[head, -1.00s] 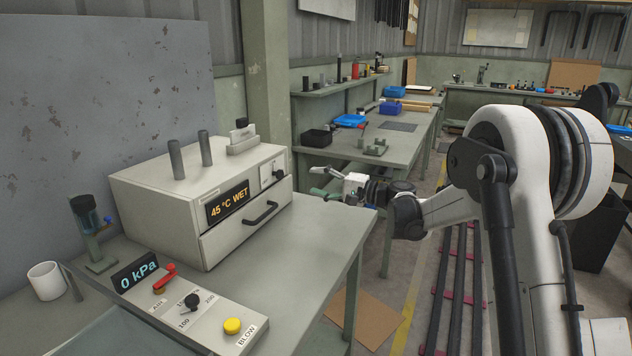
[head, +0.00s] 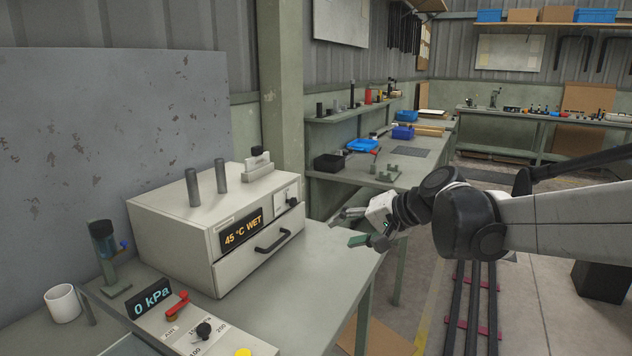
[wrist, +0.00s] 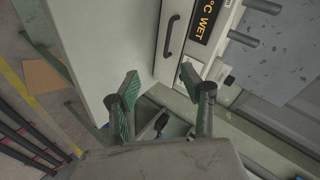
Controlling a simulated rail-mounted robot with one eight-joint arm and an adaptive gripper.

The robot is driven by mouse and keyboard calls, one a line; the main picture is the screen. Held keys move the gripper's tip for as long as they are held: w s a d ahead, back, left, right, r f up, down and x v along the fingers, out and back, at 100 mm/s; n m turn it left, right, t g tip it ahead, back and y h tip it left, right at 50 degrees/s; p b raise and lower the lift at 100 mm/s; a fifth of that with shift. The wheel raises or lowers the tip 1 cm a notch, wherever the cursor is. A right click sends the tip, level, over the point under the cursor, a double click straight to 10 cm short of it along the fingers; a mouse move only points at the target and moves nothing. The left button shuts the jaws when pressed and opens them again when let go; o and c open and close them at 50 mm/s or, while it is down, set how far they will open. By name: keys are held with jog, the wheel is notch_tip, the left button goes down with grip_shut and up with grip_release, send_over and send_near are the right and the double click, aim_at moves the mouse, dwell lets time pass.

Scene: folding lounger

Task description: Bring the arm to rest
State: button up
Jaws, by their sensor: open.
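My gripper (head: 352,227) is open and empty in the head view, in the air just past the right edge of the near bench. Its green-padded fingers point left, towards the white drawer unit. In the wrist view my gripper (wrist: 163,95) shows two spread fingers with nothing between them. My arm reaches in from the right side of the head view, its link nearly level.
The white unit (head: 160,235) with a "45 °C WET" display and closed drawer stands on the near bench (head: 335,262). A control panel (head: 195,325) and a white mug (head: 62,303) are at the front left. A farther bench (head: 410,170) holds blue bins. Floor rails (head: 472,300) run below my arm.

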jog(key=s+d+f+n+h, duration=0.1)
jog(key=s+d+f+h, duration=0.1)
jog(key=s, duration=0.7)
jog(key=s+d+f+n+h+p, duration=0.1)
jog(key=s+d+f+h, duration=0.1)
jog(key=s+d, duration=0.4)
jog(key=s+d+f+n+h+p, duration=0.1)
jog(key=s+d+h, duration=0.3)
jog(key=s, duration=0.8)
jog(key=shift+s+d+f+h, duration=0.15)
jog(key=shift+d+f+h, duration=0.15)
jog(key=shift+d+f, duration=0.3)
